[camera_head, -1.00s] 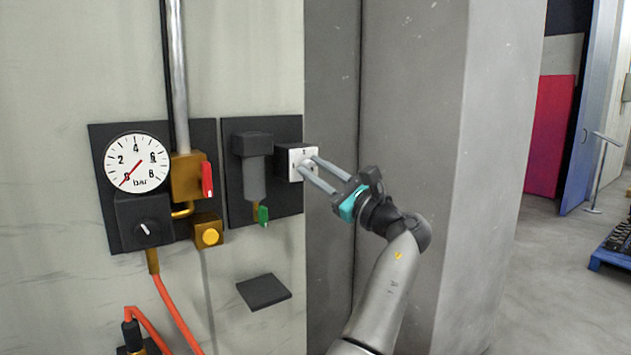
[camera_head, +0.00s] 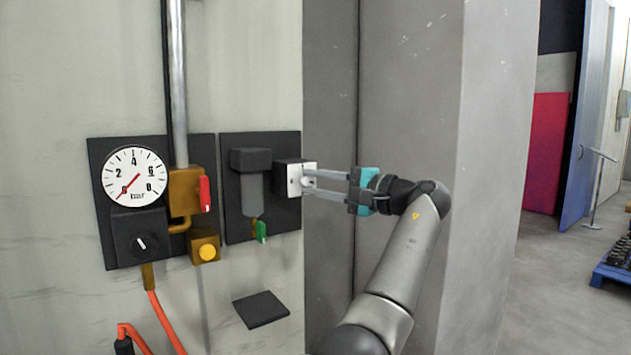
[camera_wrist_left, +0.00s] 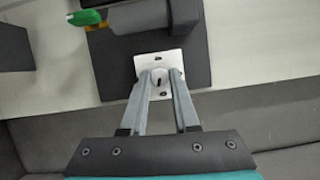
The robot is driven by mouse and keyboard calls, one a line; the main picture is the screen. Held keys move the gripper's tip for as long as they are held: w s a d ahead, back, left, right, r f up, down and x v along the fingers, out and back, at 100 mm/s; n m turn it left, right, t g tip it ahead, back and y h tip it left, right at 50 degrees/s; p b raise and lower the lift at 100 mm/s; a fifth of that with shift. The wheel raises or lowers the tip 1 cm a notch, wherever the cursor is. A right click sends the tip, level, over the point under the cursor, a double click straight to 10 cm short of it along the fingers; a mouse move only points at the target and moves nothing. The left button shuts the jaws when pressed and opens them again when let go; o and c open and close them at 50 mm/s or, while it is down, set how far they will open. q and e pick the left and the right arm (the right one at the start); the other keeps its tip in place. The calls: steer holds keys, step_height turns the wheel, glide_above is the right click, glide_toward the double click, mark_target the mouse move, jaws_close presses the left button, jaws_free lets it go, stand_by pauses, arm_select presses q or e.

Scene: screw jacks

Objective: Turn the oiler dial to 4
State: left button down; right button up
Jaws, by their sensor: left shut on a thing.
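The oiler (camera_head: 252,190) is a dark grey cylinder with a black cap on a black wall panel. To its right a black block carries a white square dial plate (camera_head: 294,180) with a small pale knob. My left gripper (camera_head: 305,182) comes at the plate from the right, its two fingers shut on the knob. In the left wrist view the fingertips (camera_wrist_left: 159,80) sit on either side of the round knob (camera_wrist_left: 158,76), with a short dark mark on it, in front of the white plate (camera_wrist_left: 174,60). The plate's numbers cannot be read. My right gripper is not in view.
A pressure gauge (camera_head: 135,177) with its needle near 0 hangs left, above a black knob (camera_head: 140,243). A red lever (camera_head: 204,194), a yellow button (camera_head: 207,252) and a green lever (camera_head: 261,231) are near. A grey cabinet wall (camera_head: 410,100) stands close behind my arm.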

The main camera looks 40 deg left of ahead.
arm_select(q)
steer(key=n+h+p, duration=0.1)
steer(key=n, duration=0.2)
steer(key=shift+r, duration=0.15)
steer(key=n+h, duration=0.1)
steer(key=n, duration=0.1)
steer(key=shift+n+t+p, duration=0.3)
steer(key=shift+t+p, duration=0.05)
steer(key=shift+t, duration=0.05)
steer(key=n+t+h, duration=0.1)
steer(key=n, duration=0.1)
steer(key=n+t+h, duration=0.1)
steer(key=n, duration=0.1)
steer(key=shift+s+r, duration=0.1)
steer(key=shift+s, duration=0.05)
steer(key=n+t, duration=0.2)
steer(key=n, duration=0.1)
steer(key=shift+s+h, duration=0.1)
steer(key=shift+h, duration=0.3)
steer(key=n+t+b, duration=0.1)
steer(key=n+t, duration=0.1)
steer(key=n, duration=0.1)
steer(key=shift+s+a+h, duration=0.1)
steer(key=shift+s+h, duration=0.05)
steer(key=shift+h, duration=0.25)
steer(key=shift+r+n, duration=0.1)
steer(key=shift+n, duration=0.2)
steer(key=c, duration=0.7)
jaws_free()
steer(key=shift+o, duration=0.2)
